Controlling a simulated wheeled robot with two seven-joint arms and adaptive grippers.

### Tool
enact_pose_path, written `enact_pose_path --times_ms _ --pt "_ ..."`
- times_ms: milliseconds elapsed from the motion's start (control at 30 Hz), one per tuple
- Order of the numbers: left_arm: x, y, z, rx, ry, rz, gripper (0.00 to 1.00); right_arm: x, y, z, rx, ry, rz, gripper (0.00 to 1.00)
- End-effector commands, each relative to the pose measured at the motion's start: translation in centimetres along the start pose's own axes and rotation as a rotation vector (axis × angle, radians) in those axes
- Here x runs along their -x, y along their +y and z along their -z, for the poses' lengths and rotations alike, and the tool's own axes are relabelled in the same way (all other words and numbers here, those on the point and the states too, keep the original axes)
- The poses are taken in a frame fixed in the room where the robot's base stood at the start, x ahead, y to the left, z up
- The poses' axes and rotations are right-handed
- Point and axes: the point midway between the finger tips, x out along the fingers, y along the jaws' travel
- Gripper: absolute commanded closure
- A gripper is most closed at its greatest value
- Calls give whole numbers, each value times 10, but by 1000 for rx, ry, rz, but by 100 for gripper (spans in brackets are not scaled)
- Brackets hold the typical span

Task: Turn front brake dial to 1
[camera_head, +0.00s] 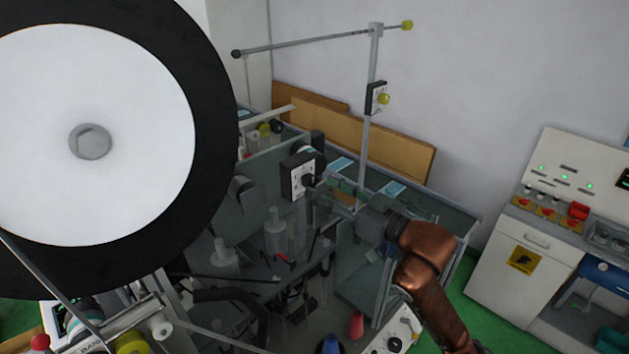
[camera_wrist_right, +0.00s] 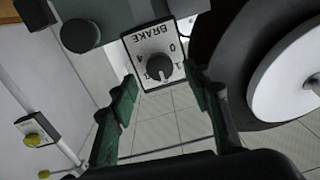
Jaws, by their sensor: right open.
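The brake dial is a black round knob on a white plate (camera_head: 297,168) marked BRAKE, on the machine in the middle of the head view. In the right wrist view the plate appears upside down, with the knob (camera_wrist_right: 158,67) at its centre and a 0 and other figures around it. A small light mark shows on the knob's lower side, but I cannot tell its exact setting. My right gripper (camera_head: 315,188) is open, its green fingers (camera_wrist_right: 162,80) on either side of the knob and apart from it. My left gripper is in neither view.
A big black-rimmed white reel (camera_head: 120,60) fills the left of the head view. A thin upright post (camera_head: 367,150) with a yellow-knobbed box (camera_head: 376,98) stands behind my right gripper. A control cabinet (camera_head: 540,240) is at the right.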

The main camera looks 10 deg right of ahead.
Motion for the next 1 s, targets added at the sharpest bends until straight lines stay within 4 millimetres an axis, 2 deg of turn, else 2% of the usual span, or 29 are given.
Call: enact_pose_path --times_ms 100,233,600,1000 --pt "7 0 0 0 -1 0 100 -18 -1 2 -3 1 2 55" --pt "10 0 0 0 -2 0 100 -31 0 1 0 -1 0 55" --pt "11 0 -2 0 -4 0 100 -36 0 0 1 -1 -1 55" --pt "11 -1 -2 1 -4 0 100 -36 0 0 1 -1 -1 83"
